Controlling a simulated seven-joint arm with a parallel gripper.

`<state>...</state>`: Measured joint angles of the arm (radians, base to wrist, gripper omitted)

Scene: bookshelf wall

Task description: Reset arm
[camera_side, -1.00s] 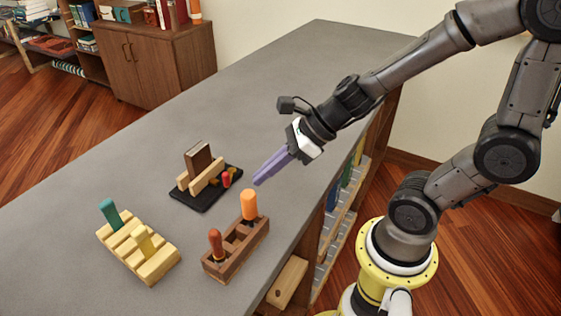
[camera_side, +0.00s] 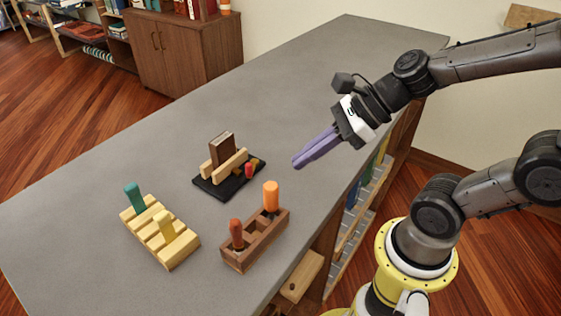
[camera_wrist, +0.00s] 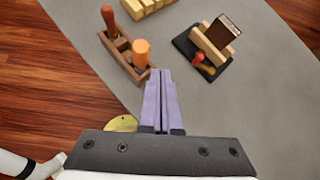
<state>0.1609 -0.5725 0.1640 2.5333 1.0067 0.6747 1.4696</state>
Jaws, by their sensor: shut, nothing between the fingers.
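My gripper (camera_side: 297,164) has long purple fingers that lie together with nothing between them. It hangs above the grey counter (camera_side: 310,80), to the right of the black stand and clear of every object in the side view. In the wrist view the closed fingers (camera_wrist: 160,74) point towards the counter, between the dark wooden holder and the black stand.
The black stand (camera_side: 206,189) holds a brown book (camera_side: 221,150). A dark wooden holder (camera_side: 240,262) carries an orange peg (camera_side: 271,196) and a red peg (camera_side: 236,234). A pale slotted block (camera_side: 183,252) carries teal and yellow pieces. The far counter is clear.

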